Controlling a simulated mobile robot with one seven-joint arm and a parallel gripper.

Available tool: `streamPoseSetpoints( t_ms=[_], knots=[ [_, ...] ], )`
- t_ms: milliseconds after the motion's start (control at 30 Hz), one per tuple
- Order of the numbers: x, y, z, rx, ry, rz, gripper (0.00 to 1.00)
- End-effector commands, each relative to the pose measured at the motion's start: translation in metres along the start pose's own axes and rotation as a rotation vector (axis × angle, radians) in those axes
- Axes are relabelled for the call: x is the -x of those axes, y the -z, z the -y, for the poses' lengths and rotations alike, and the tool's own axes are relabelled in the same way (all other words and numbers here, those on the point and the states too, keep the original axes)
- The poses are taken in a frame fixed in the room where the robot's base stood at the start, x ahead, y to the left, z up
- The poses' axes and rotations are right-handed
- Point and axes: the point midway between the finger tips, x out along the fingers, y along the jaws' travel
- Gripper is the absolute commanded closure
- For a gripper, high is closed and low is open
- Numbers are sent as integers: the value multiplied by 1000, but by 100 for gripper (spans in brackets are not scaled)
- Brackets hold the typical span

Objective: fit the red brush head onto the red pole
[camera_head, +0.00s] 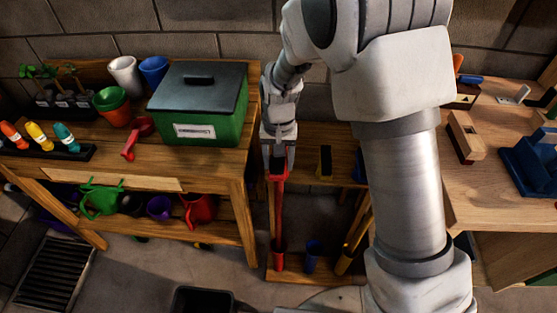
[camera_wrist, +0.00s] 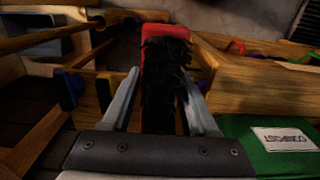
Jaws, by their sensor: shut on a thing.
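My gripper (camera_head: 278,150) is shut on the red brush head (camera_head: 279,172) above the rack between the two benches. In the wrist view the brush head (camera_wrist: 185,95) lies between the two fingers (camera_wrist: 163,115), with its black bristles facing the camera. The red pole (camera_head: 278,215) stands upright, its foot in a red holder (camera_head: 280,260) on the rack's low board. The brush head is at the pole's top end in the head view. My gripper and the head hide the joint, so I cannot tell whether the pole is inside the socket.
A yellow brush head (camera_head: 325,162) sits on the rack's shelf, right of my gripper. The green compost bin (camera_head: 200,105) is close on the left, on the potting bench.

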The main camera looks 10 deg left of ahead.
Motion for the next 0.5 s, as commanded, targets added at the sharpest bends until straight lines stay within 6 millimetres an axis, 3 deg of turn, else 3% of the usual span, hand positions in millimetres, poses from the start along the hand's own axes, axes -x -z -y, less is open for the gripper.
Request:
streamPoseSetpoints(
  t_ms=[500],
  knots=[
    [-11, 0, 0, 0, 0, 0, 99]
  ],
)
